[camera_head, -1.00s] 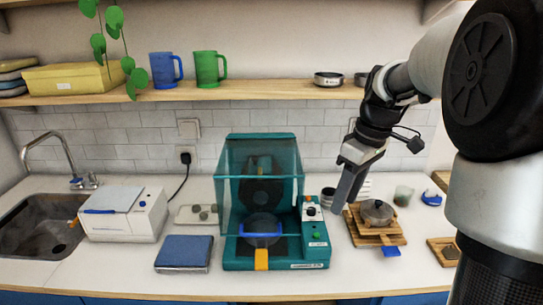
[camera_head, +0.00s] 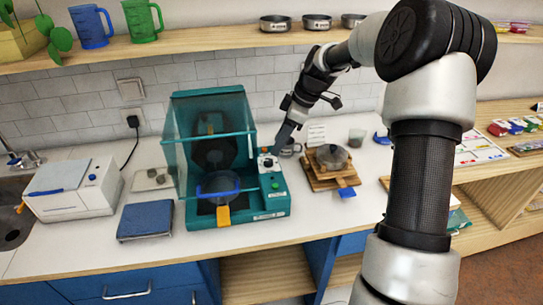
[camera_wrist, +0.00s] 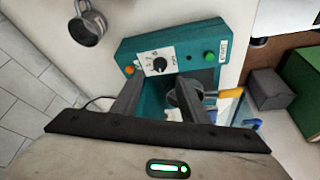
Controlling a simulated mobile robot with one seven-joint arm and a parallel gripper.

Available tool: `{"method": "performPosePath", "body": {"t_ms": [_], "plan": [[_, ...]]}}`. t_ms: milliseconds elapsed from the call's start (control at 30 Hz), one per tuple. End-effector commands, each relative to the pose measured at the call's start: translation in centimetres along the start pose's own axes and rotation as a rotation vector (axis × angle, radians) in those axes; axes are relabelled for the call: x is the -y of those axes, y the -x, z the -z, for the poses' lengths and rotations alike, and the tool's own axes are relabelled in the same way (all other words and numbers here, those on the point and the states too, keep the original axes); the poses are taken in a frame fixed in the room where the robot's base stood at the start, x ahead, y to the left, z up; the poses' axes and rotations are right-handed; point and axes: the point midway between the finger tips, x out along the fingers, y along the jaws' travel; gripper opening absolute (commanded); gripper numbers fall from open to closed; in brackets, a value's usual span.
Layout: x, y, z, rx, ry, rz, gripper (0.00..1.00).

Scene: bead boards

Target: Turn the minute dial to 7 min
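The minute dial, a small black knob on a white marked plate, shows in the wrist view (camera_wrist: 160,64) just ahead of my fingertips. Its pointer direction and marks are too small to read. The plate sits on the right-hand panel of the teal machine (camera_head: 262,211). My gripper (camera_head: 277,151) is over that panel, close to the dial, and partly covers it in the head view. In the wrist view my gripper (camera_wrist: 178,88) has its two fingers apart with nothing between them. The fingers appear short of the knob; contact cannot be told.
Beside the dial are a green button (camera_wrist: 209,56) and an orange light (camera_wrist: 129,70). A grey mug (camera_wrist: 88,27) stands behind the machine. A pot (camera_head: 331,155) on wooden boards is to the right; a blue scale-like box (camera_head: 146,220) is to the left.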

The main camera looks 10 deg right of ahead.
Motion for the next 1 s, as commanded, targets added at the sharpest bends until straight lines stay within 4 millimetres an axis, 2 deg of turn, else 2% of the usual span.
{"method": "performPosePath", "body": {"t_ms": [100,300,500,767,1000], "plan": [[0.1,-2.6,0.1,0.000,0.000,0.004,0.40],[0.1,-5.6,0.0,0.000,-0.001,0.002,0.40],[0.0,-6.7,0.0,0.001,-0.001,0.000,0.40],[0.0,-6.8,0.0,0.001,-0.001,-0.001,0.40],[0.0,-6.7,0.0,0.000,-0.001,-0.001,0.00]]}}
